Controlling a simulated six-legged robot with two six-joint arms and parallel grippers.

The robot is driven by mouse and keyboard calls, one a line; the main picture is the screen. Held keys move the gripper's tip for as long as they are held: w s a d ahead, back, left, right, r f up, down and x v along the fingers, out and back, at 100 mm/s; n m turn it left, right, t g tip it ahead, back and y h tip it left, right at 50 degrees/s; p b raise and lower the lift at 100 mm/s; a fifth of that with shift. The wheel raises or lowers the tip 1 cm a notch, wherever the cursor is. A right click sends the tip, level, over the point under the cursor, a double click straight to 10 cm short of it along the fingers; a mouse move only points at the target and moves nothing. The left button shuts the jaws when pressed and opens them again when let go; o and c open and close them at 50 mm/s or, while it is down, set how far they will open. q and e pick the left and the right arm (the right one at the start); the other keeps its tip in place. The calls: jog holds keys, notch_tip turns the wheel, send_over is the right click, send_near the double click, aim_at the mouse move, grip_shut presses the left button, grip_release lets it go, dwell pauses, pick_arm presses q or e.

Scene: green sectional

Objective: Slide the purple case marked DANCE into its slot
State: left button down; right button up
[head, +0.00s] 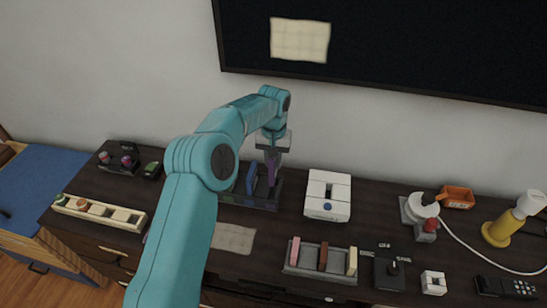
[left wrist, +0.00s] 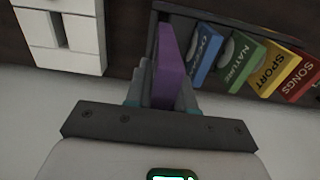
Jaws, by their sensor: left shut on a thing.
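The purple case (head: 271,168) is held upright at the right end of the dark rack (head: 262,203), beside a blue case (head: 251,178). My left gripper (head: 273,149) is above it and shut on its upper part. In the left wrist view, the purple case (left wrist: 171,65) sits between the fingers (left wrist: 165,92), and its far end reaches in beside the rack's end wall (left wrist: 152,35). The blue OCEAN case (left wrist: 207,50) is right next to it. I cannot tell how deep it sits, and its lettering is hidden. My right gripper is not in view.
Green NATURE (left wrist: 238,62), yellow SPORT (left wrist: 275,70) and red SONGS (left wrist: 305,75) cases stand in the rack. A white box with a blue button (head: 328,190) stands right of the rack. A beige mat (head: 234,238) lies in front. The wall is close behind.

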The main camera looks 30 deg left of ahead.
aim_at(274, 182)
pick_arm(q)
jog(key=shift+f+b, duration=1.35)
jog(key=shift+f, duration=1.25)
jog(key=shift+p, duration=0.3)
jog(key=shift+f+b, duration=1.8)
jog(key=shift+f, duration=1.05)
jog(key=c, duration=0.9)
grip_release()
jog(key=shift+r, duration=0.15)
jog(key=shift+r, duration=0.35)
notch_tip(274, 182, up, 16)
jog(key=shift+f+p, duration=0.25)
jog(key=shift+p, duration=0.55)
